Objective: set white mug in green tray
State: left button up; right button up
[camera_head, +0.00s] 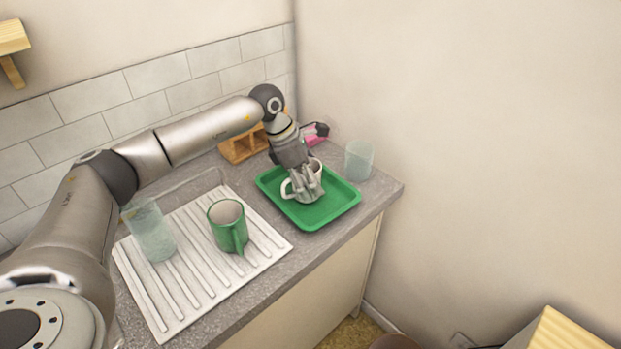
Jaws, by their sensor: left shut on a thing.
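The white mug (287,189) is at the middle of the green tray (323,217) on the grey counter. It looks upright, with its handle to the left. I cannot tell whether its base touches the tray floor. My left gripper (308,190) reaches down from above and is shut on the mug, covering much of its front. My right gripper is not in view.
A green mug (228,228) and a clear glass (149,232) stand on the white drainboard (187,300). Another glass (359,161) stands right of the tray near the counter edge. A wooden holder (240,147) and a pink item (315,134) are behind.

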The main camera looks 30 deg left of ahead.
pick_arm(q)
jog(key=shift+f, duration=0.2)
jog(key=o, duration=1.3)
jog(key=shift+r, duration=0.15)
jog(key=b+v, duration=0.1)
jog(key=v, duration=1.1)
